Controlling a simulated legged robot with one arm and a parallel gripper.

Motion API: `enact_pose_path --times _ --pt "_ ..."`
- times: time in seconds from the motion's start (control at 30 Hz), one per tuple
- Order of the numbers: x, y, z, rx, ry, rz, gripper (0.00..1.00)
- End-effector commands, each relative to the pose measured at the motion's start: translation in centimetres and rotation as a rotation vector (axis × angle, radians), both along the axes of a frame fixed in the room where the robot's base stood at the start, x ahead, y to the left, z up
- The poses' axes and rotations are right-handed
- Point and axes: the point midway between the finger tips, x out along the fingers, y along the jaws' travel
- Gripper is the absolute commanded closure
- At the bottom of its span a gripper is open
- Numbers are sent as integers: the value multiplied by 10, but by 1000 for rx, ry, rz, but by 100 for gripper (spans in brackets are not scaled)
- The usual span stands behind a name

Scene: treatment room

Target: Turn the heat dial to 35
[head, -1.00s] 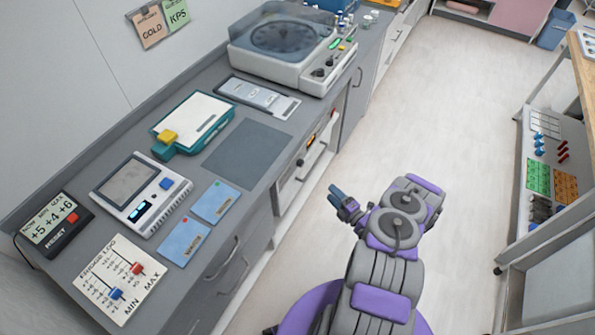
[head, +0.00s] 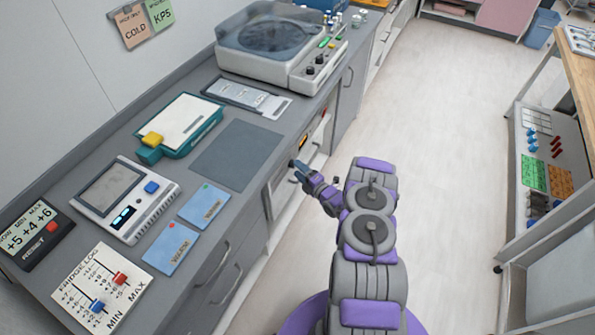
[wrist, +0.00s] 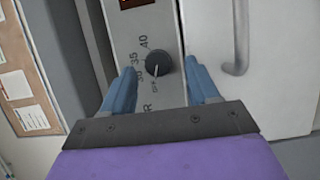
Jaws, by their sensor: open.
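The heat dial (wrist: 164,64) is a round dark knob on a grey panel in the wrist view. The labels 40, 35 and 30 run along its left side, with a smaller label, seemingly OFF, below. A pale pointer mark on the knob appears to point down toward that small label, away from 35. My gripper (wrist: 161,84) is open and empty, its blue fingers on either side below the dial, which shows between them. Contact cannot be seen. In the head view my gripper (head: 296,168) is at the cabinet front and hides the dial.
An orange-lit display (wrist: 136,2) sits above the dial on the panel. A pale door with a grey handle (wrist: 238,40) is to the right. In the head view, the grey counter (head: 222,90) carries several devices above the panel. The floor (head: 430,130) to the right is clear.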

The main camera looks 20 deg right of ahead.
Motion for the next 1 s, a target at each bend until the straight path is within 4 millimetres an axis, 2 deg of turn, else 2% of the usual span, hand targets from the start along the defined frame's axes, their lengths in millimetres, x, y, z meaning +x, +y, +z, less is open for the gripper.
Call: enact_pose_path --times 0.2,0.5,1.0 --pt "15 4 1 -1 -1 0 40" --pt "16 4 1 -1 -1 -1 41" --pt "16 4 0 -1 0 -1 89"
